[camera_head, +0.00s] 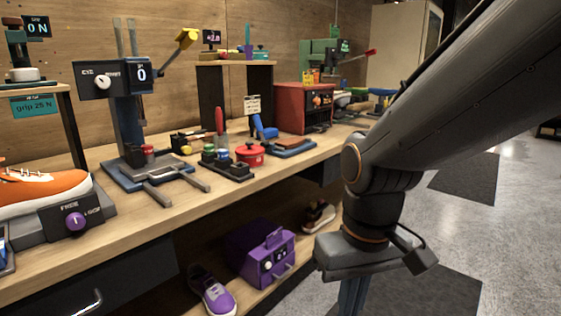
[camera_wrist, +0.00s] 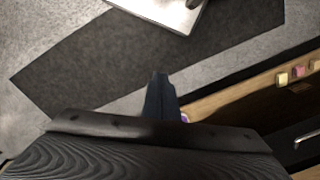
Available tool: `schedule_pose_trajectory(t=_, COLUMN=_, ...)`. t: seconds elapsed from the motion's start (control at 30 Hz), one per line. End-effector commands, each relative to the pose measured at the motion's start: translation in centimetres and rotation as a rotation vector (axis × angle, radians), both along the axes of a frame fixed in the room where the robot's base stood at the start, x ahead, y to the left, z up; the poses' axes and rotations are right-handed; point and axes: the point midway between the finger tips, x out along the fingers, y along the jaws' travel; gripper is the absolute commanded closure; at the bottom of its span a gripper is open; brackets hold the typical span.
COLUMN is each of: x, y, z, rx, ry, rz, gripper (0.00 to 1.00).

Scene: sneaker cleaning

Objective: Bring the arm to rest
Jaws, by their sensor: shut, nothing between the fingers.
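My arm reaches in from the upper right of the head view and hangs down in front of the workbench (camera_head: 130,222), over the floor side. My gripper (camera_head: 350,303) points downward, and its fingers are cut off by the bottom edge of the head view. In the wrist view my gripper (camera_wrist: 160,82) shows dark fingers together, shut with nothing between them. Below the fingers are the floor (camera_wrist: 45,55) and a dark mat (camera_wrist: 130,60). My gripper appears apart from the bench and the objects on it.
An orange sneaker (camera_head: 42,190), a press with a dial (camera_head: 125,85) and a red machine (camera_head: 303,108) stand on the bench. A purple box (camera_head: 262,257) and purple sneaker (camera_head: 211,292) sit on the lower shelf. Open floor (camera_head: 510,210) lies right of my arm.

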Motion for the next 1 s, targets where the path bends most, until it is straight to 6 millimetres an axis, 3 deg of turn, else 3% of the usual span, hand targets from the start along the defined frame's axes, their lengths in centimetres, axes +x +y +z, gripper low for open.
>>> schedule_pose_trajectory(t=0.6, x=-0.2, y=-6.4, z=8.3, rx=-0.034, ry=0.008, rz=-0.195, gripper=1.0)
schedule_pose_trajectory(t=0.8, x=-0.4, y=-8.1, z=9.7, rx=-0.039, ry=0.007, rz=-0.239, gripper=1.0)
schedule_pose_trajectory(t=1.0, x=-0.5, y=-8.5, z=9.8, rx=-0.041, ry=0.008, rz=-0.251, gripper=1.0)
